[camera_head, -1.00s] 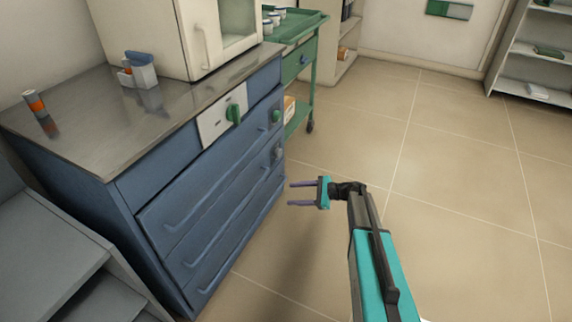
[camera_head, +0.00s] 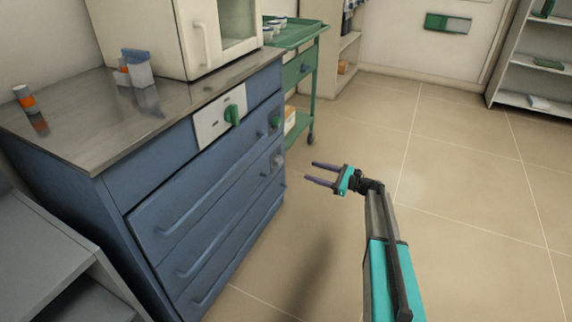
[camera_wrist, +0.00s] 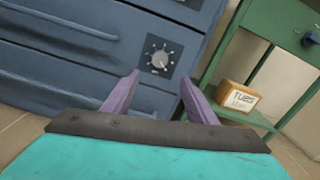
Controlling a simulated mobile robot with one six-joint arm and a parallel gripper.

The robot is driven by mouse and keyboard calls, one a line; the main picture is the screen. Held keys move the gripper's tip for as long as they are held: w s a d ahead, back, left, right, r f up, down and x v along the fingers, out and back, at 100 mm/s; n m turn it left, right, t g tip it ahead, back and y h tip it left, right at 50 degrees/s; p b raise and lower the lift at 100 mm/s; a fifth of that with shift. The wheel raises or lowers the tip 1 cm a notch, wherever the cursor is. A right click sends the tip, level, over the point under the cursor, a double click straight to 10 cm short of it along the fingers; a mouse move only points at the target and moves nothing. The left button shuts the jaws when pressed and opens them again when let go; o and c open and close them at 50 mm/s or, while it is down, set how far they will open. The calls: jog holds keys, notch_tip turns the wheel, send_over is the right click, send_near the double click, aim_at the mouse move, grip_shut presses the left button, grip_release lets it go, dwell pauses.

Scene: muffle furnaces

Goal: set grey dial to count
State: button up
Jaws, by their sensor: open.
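The grey dial (camera_head: 277,161) is on the right end of the blue cabinet's front, below a green knob. In the wrist view the grey dial (camera_wrist: 159,60) sits on a dark square plate with light marks around it; the lettering is too small to read. My gripper (camera_head: 318,173) is open and empty, to the right of the cabinet front and apart from it. In the wrist view the purple fingers of my gripper (camera_wrist: 160,84) point toward the dial, which shows between and beyond their tips.
The blue cabinet (camera_head: 165,175) has several drawers with bar handles. A green lever handle (camera_head: 232,115) is on a white plate above, and a green knob (camera_head: 276,120) is beside it. A green cart (camera_head: 313,90) stands behind, with a box (camera_wrist: 238,96) on its shelf. The floor at right is clear.

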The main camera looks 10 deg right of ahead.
aim_at(281, 161)
jog(key=b+x, duration=0.4)
jog(key=x, duration=0.8)
jog(key=shift+f, duration=0.15)
jog(key=shift+b+x, duration=0.5)
jog(key=shift+x, duration=0.35)
jog(key=shift+c, duration=0.3)
jog(key=c, duration=1)
